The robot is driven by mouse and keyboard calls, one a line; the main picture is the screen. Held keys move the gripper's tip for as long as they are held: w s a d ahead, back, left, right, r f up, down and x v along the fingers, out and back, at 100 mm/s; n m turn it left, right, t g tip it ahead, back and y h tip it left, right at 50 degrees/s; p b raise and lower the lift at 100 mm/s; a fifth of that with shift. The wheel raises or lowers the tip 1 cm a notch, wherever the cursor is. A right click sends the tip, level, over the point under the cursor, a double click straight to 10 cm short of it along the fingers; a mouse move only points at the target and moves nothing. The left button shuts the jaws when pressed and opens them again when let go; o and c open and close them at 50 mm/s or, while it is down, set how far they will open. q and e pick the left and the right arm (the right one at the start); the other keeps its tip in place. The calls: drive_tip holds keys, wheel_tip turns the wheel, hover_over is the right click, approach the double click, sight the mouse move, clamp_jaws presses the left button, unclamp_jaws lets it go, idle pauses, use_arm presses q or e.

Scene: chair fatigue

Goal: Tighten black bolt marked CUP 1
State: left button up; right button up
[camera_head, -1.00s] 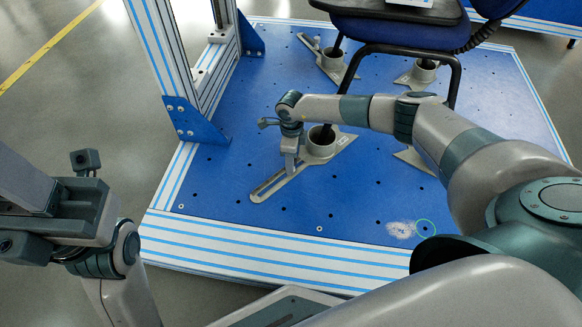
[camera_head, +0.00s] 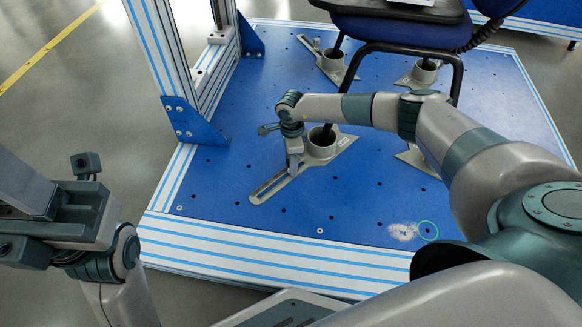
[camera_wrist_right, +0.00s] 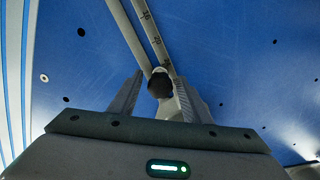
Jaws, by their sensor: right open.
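The metal cup base (camera_head: 320,147) with a slotted arm (camera_head: 268,187) lies on the blue platform, around the near chair leg. A black bolt (camera_wrist_right: 160,83) stands at the slotted arm in the right wrist view. My right gripper (camera_head: 293,168) points down over the slotted arm, beside the cup. In the wrist view my right gripper (camera_wrist_right: 159,78) is open, with one finger on each side of the bolt; contact is unclear. The bolt is hidden in the head view. No CUP 1 mark is readable. My left gripper (camera_head: 60,215) hangs at the left; its jaws are unclear.
A blue chair (camera_head: 400,30) stands on the platform (camera_head: 300,215), its other legs in further cups (camera_head: 335,62). A striped upright frame (camera_head: 165,50) rises left of my right gripper. The platform's front part is clear. Scale marks (camera_wrist_right: 155,40) line the slotted arm.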

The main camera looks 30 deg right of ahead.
drive_tip(key=n+b, duration=0.1)
drive_tip(key=n, duration=0.2)
drive_tip(key=shift+f, duration=0.1)
drive_tip(key=shift+n+b, duration=0.4)
drive_tip(key=shift+n, duration=0.1)
drive_tip(key=c, duration=1)
drive_tip(key=shift+m+p, duration=0.6)
drive_tip(key=shift+m, duration=0.3)
drive_tip(key=shift+m+p, duration=0.55)
drive_tip(key=shift+m, duration=0.55)
drive_tip(key=shift+p, duration=0.4)
